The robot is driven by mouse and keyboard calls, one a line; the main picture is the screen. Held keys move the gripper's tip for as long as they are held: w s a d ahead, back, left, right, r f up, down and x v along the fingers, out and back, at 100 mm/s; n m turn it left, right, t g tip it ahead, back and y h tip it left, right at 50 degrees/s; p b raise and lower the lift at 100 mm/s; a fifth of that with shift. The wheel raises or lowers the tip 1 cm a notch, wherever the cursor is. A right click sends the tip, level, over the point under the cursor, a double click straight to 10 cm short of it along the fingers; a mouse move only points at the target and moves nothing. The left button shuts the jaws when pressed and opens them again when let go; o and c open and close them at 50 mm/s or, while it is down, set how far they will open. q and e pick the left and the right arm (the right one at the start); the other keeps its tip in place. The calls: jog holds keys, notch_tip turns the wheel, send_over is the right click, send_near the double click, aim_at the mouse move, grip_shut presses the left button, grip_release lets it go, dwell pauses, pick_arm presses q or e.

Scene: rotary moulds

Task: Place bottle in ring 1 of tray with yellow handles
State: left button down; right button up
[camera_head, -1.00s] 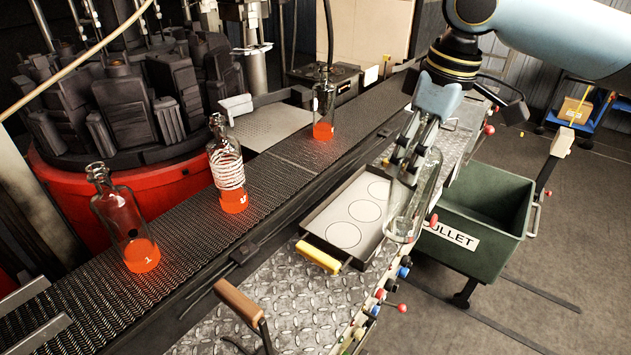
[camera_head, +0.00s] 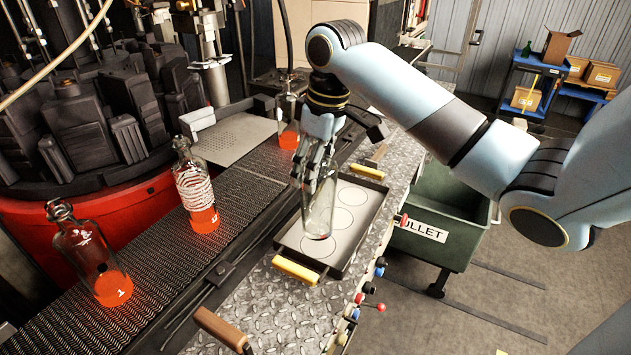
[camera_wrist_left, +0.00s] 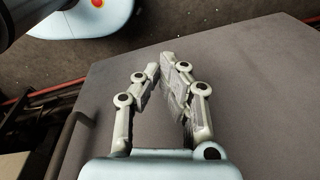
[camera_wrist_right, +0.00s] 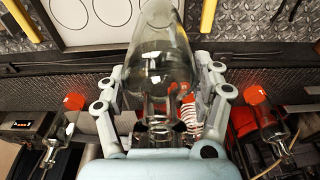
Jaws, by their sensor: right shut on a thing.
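My right gripper (camera_head: 316,172) is shut on a clear glass bottle (camera_head: 319,210), neck end in the fingers and base downward. The bottle also shows in the right wrist view (camera_wrist_right: 162,50). In the head view its base overlaps the front and middle rings of the tray (camera_head: 345,270); I cannot tell if it touches the floor. The tray has a pale floor with three circles in a row, a yellow front handle (camera_head: 295,271) and another handle (camera_head: 367,171) at the far end. My left gripper (camera_wrist_left: 160,65) shows only in its wrist view; its fingertips are close together, with no object between them.
The conveyor (camera_head: 165,270) carries bottles with orange bottoms: one (camera_head: 95,260) front left, one wrapped in white (camera_head: 196,190), one (camera_head: 289,125) farther back. A green cullet bin (camera_head: 440,210) stands right of the diamond-plate bench (camera_head: 270,315). Coloured knobs line the bench edge.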

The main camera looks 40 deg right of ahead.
pick_arm(q)
jog(key=shift+s+r+p, duration=0.45)
jog(key=shift+s, duration=0.05)
pick_arm(e)
notch_tip(320, 180, down, 4)
jog(key=shift+f, duration=0.1)
jog(key=o, duration=1.7)
jog(key=shift+o, duration=0.2)
jog(key=r, duration=0.4)
jog(key=s+r+b, duration=0.1)
jog(key=r, duration=0.3)
jog(key=r+b, duration=0.1)
jog(key=r, duration=0.3)
jog(key=shift+s+d, duration=0.25)
jog(key=shift+s, duration=0.15)
pick_arm(q)
jog(key=shift+f, duration=0.95)
